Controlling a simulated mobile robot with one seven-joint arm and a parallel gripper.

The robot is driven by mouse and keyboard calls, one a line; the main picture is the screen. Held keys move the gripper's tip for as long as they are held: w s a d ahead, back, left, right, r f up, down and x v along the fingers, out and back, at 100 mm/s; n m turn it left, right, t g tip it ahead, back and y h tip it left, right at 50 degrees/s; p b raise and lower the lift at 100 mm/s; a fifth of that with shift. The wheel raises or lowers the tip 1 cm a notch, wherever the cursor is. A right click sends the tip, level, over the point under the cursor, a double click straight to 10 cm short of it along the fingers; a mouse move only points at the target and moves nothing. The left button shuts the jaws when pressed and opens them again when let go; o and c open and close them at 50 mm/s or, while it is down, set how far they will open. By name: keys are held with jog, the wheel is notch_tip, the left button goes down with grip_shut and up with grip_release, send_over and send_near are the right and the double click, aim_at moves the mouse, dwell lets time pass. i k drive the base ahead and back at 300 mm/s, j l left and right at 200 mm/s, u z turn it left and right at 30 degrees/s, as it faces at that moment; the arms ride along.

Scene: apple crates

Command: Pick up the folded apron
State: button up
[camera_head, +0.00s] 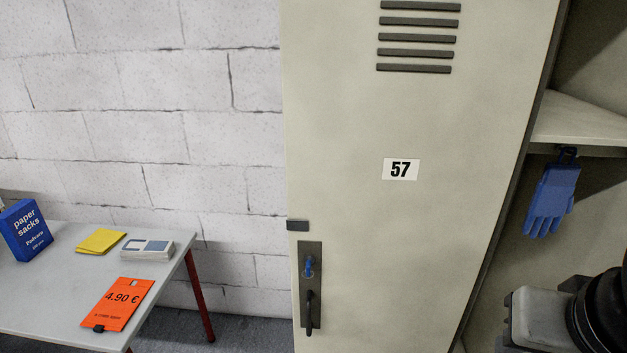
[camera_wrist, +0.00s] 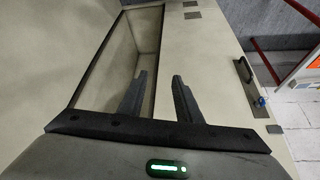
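I cannot make out a folded apron for certain in either view. A small yellow folded item (camera_head: 101,241) lies flat on the table at the left in the head view; I cannot tell if it is cloth. My gripper (camera_wrist: 160,95) shows in the wrist view with its two dark fingers apart and nothing between them. It points toward the open inside of a cream locker (camera_wrist: 147,50). The part of the locker below the fingers is hidden by my gripper body.
The locker door (camera_head: 400,230), numbered 57, stands open, with a dark handle and blue key. A blue glove (camera_head: 552,200) hangs under a shelf (camera_head: 580,122). The table (camera_head: 40,290) holds a blue paper-sacks box (camera_head: 25,230), a small stack (camera_head: 146,250) and an orange price sign (camera_head: 118,305).

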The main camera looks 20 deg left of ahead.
aim_at(141, 249)
jog(key=u, duration=2)
jog(key=i+j, duration=0.15)
jog(key=j, duration=0.15)
jog(key=i+j, duration=0.2)
jog(key=i+j+z, duration=0.15)
jog(key=i+j, duration=0.2)
jog(key=i, duration=0.2)
jog(key=i+j+z, duration=0.1)
jog(key=i+j, duration=0.25)
jog(key=i, duration=0.2)
jog(key=i+l+z, duration=0.1)
jog(key=i, duration=0.4)
jog(key=l, duration=0.1)
